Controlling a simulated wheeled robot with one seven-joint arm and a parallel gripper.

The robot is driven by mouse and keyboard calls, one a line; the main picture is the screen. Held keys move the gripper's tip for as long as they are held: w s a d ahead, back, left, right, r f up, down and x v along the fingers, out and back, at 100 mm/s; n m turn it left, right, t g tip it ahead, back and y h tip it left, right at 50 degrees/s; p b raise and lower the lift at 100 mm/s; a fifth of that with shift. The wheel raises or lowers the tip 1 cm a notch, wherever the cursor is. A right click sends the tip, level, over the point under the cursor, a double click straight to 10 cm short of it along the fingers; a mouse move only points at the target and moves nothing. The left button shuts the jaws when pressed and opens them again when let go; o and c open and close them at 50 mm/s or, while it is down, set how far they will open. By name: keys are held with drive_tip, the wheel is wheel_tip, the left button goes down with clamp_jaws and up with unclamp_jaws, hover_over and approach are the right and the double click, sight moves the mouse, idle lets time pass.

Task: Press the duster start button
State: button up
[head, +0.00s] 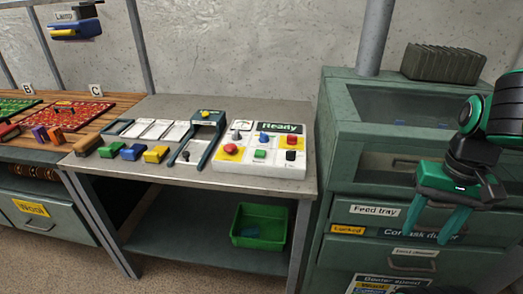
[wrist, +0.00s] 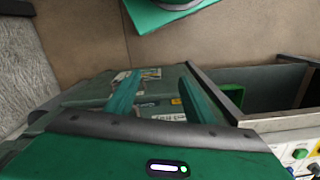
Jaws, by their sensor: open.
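A white control panel (head: 240,166) lies on the grey workbench, with a dark green "Ready" display (head: 278,127). It carries a green button (head: 260,154), a red mushroom button (head: 231,149), a blue knob (head: 264,138) and a black button (head: 290,155). Their labels are too small to read, so I cannot tell which one starts the duster. The green duster cabinet (head: 352,150) stands right of the bench. My gripper (head: 433,226) is open and empty in front of the cabinet, well right of the panel. In the wrist view the panel's edge shows at lower right, with a green button (wrist: 300,153).
Left of the panel are a blue-grey stand (head: 205,122), white trays and coloured blocks (head: 132,152). A green bin (head: 259,225) sits on the lower shelf. Drawers with labels face me below my gripper.

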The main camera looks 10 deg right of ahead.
clamp_jaws()
idle(1.5)
